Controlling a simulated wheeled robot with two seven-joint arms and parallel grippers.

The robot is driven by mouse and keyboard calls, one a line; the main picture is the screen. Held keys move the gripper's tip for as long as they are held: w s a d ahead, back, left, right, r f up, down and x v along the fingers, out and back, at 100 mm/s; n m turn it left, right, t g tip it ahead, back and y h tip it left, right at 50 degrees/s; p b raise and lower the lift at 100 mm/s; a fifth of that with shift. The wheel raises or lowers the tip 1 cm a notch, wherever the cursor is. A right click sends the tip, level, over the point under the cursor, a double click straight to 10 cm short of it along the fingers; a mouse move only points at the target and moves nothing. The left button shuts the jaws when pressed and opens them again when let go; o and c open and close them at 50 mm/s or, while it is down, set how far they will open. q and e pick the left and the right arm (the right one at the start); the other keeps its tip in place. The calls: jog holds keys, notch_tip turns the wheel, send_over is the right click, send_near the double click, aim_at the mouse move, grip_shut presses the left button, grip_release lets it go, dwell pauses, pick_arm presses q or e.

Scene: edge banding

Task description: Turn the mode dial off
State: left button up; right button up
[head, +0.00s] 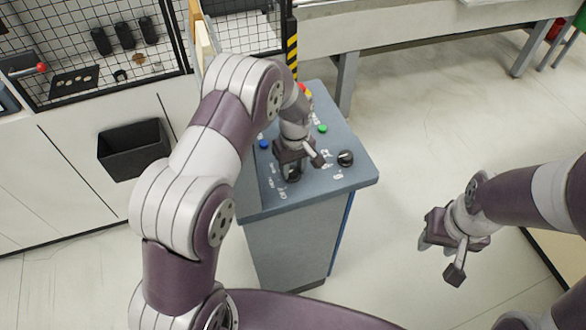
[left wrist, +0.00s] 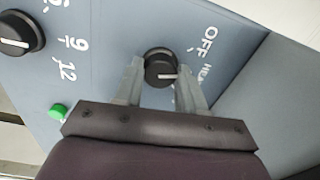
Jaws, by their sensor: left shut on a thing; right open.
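The mode dial (left wrist: 161,66) is a round black knob with a white pointer line on the grey panel. In the left wrist view, white lettering "OFF" (left wrist: 210,41) lies to its upper right, and a partly hidden word starting "HEA" (left wrist: 206,76) lies to its right. The pointer line points right, toward the "HEA" word rather than "OFF". My left gripper (head: 292,169) is shut on the dial, one finger on each side. In the head view the gripper mostly covers the dial. My right gripper (head: 449,257) is open and empty over the floor, right of the console.
A second black dial (head: 345,158) with numbers around it sits right on the console top (head: 318,190). A black bin (head: 134,150) hangs at left.

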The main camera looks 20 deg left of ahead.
aim_at(293, 169)
pick_arm(q)
jog(key=n+b, duration=0.1)
jog(key=n, duration=0.4)
jog(key=shift+n, duration=0.3)
jog(key=shift+w, duration=0.1)
dwell(0.4)
jog(key=o, duration=1.1)
jog(key=shift+c, duration=0.2)
jog(key=shift+r, duration=0.1)
notch_tip(293, 169, up, 7)
jog(key=b, duration=0.3)
jog(key=shift+w, duration=0.15)
notch_tip(293, 169, up, 6)
jog(key=p, duration=0.4)
jog(key=shift+f, duration=0.2)
